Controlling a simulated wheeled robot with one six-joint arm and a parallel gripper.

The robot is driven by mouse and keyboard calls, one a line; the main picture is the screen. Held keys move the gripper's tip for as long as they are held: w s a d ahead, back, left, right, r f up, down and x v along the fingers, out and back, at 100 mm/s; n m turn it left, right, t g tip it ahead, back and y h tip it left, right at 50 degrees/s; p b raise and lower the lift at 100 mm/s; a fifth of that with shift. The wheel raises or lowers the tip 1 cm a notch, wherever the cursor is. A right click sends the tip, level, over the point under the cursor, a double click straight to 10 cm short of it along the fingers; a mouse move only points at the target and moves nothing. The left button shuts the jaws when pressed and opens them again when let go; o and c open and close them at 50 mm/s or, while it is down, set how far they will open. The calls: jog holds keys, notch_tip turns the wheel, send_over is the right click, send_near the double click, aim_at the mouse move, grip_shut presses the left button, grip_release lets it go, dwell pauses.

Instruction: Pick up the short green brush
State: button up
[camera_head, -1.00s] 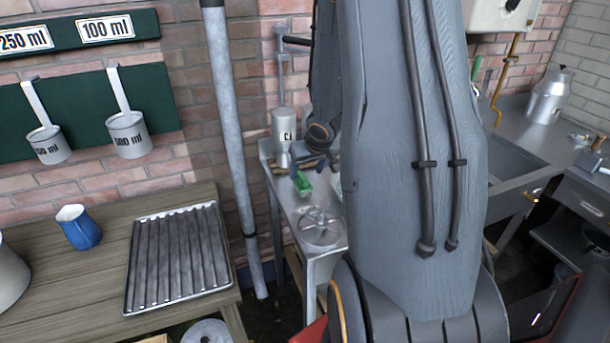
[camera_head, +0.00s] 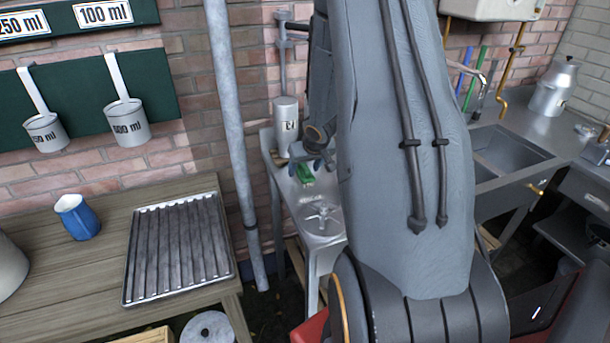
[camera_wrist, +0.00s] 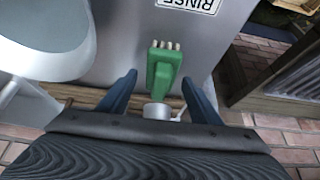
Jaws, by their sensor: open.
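The short green brush (camera_wrist: 163,70) lies on the metal bench in the wrist view, with pale bristles at its far end. It sits between and just beyond the two blue fingers of my gripper (camera_wrist: 158,82), which are apart with nothing held. In the head view the green brush (camera_head: 304,174) shows small on the narrow metal bench, partly hidden by my gripper (camera_head: 312,166) close to it. I cannot tell the exact height of the fingers above the bench.
A labelled metal cylinder (camera_head: 287,128) stands at the bench's back. A round spoked metal piece (camera_head: 321,218) lies at its front. A grey rounded vessel (camera_wrist: 45,38) is close on the left in the wrist view. A vertical pipe (camera_head: 232,130) stands left of the bench.

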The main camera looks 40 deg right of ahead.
aim_at(304, 166)
jog(key=c, duration=1.2)
notch_tip(304, 166, up, 10)
jog(key=p, duration=0.8)
